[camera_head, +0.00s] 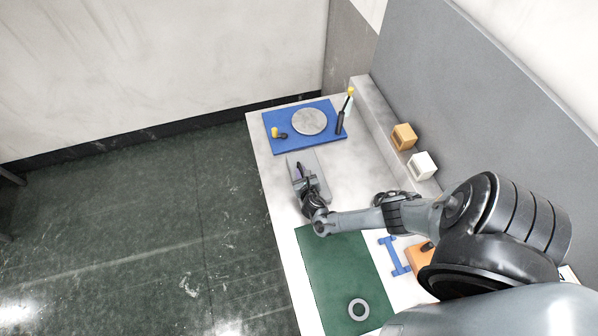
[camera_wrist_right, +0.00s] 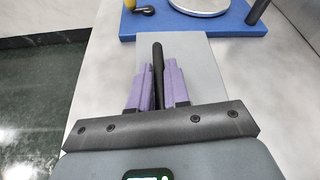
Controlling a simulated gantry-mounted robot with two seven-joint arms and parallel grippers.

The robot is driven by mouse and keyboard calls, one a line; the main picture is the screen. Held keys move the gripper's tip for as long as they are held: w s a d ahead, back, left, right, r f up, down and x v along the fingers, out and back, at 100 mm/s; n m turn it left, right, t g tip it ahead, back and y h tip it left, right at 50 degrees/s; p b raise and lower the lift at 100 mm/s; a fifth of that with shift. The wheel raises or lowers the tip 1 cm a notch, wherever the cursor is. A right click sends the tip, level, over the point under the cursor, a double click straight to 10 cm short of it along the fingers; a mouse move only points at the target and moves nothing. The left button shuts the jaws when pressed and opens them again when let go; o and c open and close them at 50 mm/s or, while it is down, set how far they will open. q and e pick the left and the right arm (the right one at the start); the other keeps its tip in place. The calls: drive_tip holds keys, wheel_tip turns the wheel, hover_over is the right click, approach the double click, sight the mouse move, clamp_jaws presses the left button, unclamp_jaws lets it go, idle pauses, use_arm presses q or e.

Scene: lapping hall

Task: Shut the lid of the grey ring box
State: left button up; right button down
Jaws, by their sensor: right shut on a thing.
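The grey ring box (camera_head: 319,180) sits on the pale bench, just in front of the blue board. In the right wrist view its flat grey surface (camera_wrist_right: 200,68) lies beyond and under the fingers. My right gripper (camera_head: 298,172) is over the box. In the right wrist view its purple-padded fingers (camera_wrist_right: 157,82) are shut on a slim dark bar (camera_wrist_right: 158,62) that stands out over the grey surface. The bar's base is hidden, and I cannot tell how far open the lid is. My left gripper is not in view.
The blue board (camera_head: 279,143) carries a round grey plate (camera_head: 309,121) and a yellow-tipped tool (camera_head: 345,110). A green mat (camera_head: 337,268) with a grey ring (camera_head: 358,309) lies nearer. Orange (camera_head: 404,137) and white (camera_head: 422,165) blocks stand along the grey back wall.

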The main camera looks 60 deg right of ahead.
drive_tip(key=shift+f, duration=0.3)
drive_tip(key=c, duration=1.2)
unclamp_jaws()
drive_tip(key=shift+o, duration=0.2)
drive_tip(key=shift+a+r, duration=0.1)
drive_tip(key=shift+s+a+r, duration=0.1)
drive_tip(key=shift+a, duration=0.05)
drive_tip(key=p+v, duration=0.2)
drive_tip(key=v, duration=0.7)
drive_tip(key=shift+s+a+r+p, duration=0.1)
drive_tip(key=shift+a+p, duration=0.15)
drive_tip(key=shift+p, duration=0.05)
drive_tip(key=shift+s+a+r, duration=0.1)
drive_tip(key=shift+s+a, duration=0.15)
